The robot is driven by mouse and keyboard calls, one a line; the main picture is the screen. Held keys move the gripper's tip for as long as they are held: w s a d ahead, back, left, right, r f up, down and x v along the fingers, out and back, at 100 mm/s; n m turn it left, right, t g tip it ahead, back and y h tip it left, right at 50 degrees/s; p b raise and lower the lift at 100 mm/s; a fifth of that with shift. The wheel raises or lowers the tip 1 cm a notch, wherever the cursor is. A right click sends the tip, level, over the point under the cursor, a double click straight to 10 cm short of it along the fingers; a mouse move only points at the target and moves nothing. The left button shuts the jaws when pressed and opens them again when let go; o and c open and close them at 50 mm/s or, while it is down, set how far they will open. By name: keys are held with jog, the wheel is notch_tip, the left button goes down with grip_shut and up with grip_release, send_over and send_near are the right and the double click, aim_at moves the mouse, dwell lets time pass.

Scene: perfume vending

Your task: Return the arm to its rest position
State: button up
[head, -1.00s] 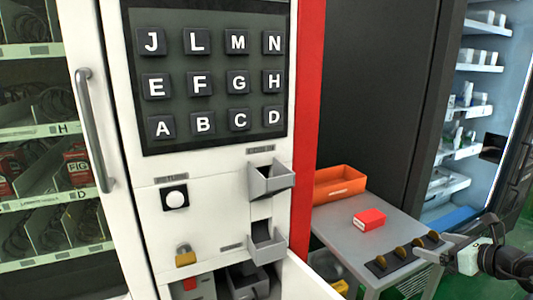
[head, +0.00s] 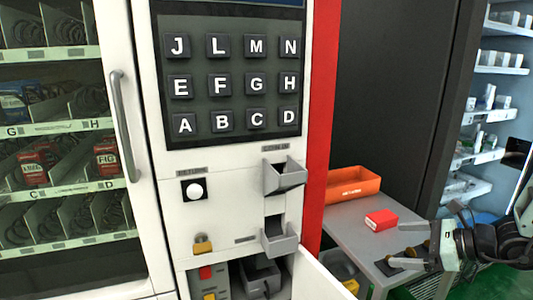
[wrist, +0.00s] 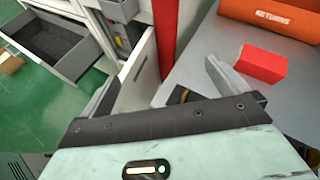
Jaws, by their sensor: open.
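My gripper (head: 408,243) is at the right of the head view, over the front right part of the grey table (head: 350,222). Its two fingers are apart, with nothing held between them. In the wrist view the open fingers (wrist: 158,82) spread to either side, with the vending machine's open lower door and the table edge beyond them. The arm comes in from the right edge of the head view.
A red box (head: 381,220) and an orange returns bin (head: 353,184) sit on the table. A dark holder with coin-like discs is partly hidden by my gripper. The vending machine (head: 232,205) has its lower door (head: 318,278) open. A lit shelf cabinet (head: 487,130) stands behind.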

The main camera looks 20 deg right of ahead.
jog(key=s+a+r+n+g+y, duration=0.25)
jog(key=a+n+g, duration=0.55)
jog(key=a, duration=0.6)
jog(key=s+a+r+n+g+h+p, duration=0.1)
jog(key=s+a+r+n+h, duration=0.2)
jog(key=s+a+n, duration=0.4)
jog(key=s+a+r+n+g+h+p, duration=0.1)
jog(key=s+a+r+n+h, duration=0.3)
jog(key=a+n, duration=0.6)
jog(key=s+n+h, duration=0.2)
jog(key=s+n, duration=0.1)
jog(key=n, duration=0.6)
jog(key=shift+s+p, duration=0.35)
